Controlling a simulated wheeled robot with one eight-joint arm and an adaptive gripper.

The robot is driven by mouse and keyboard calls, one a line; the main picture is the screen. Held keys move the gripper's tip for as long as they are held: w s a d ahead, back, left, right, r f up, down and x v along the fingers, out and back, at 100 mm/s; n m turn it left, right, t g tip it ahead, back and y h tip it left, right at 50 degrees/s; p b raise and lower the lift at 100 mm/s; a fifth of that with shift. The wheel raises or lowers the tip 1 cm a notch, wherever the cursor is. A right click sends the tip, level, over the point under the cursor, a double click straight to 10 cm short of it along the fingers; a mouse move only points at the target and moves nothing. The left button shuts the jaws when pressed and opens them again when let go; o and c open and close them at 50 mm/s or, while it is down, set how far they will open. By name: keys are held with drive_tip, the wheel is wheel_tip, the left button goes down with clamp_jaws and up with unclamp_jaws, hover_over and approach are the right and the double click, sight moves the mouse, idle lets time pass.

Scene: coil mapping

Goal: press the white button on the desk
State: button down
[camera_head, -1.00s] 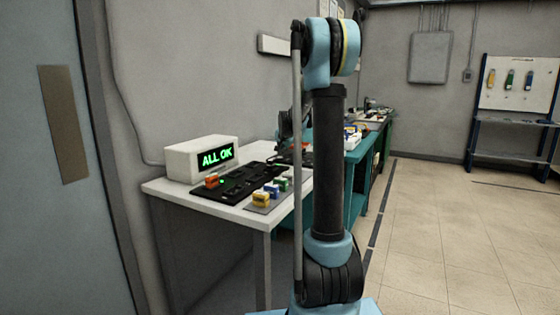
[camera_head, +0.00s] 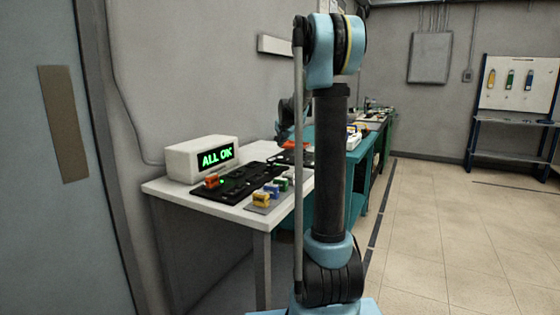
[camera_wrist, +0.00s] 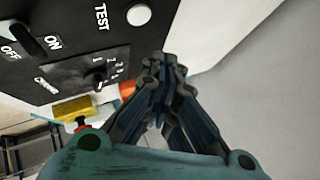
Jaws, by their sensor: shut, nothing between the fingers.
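The white button (camera_wrist: 138,14) is round and sits on a black panel (camera_wrist: 75,42) beside the word TEST, at the top of the wrist view. My gripper (camera_wrist: 160,58) is shut and empty. Its fingertips appear just below the button in that view, apart from it in the picture; the depth gap is hard to tell. In the head view I cannot make out the button, and my arm hides the fingertips. The white desk (camera_head: 228,209) stands left of my arm.
The black panel also bears an ON/OFF switch (camera_wrist: 33,38) and a small dial (camera_wrist: 97,74). A yellow block (camera_wrist: 73,107) is near the fingers. On the desk are a white box reading ALL OK (camera_head: 203,157) and several coloured blocks. Open floor (camera_head: 450,220) lies right.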

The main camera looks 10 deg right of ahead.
drive_tip(key=shift+r, duration=0.8)
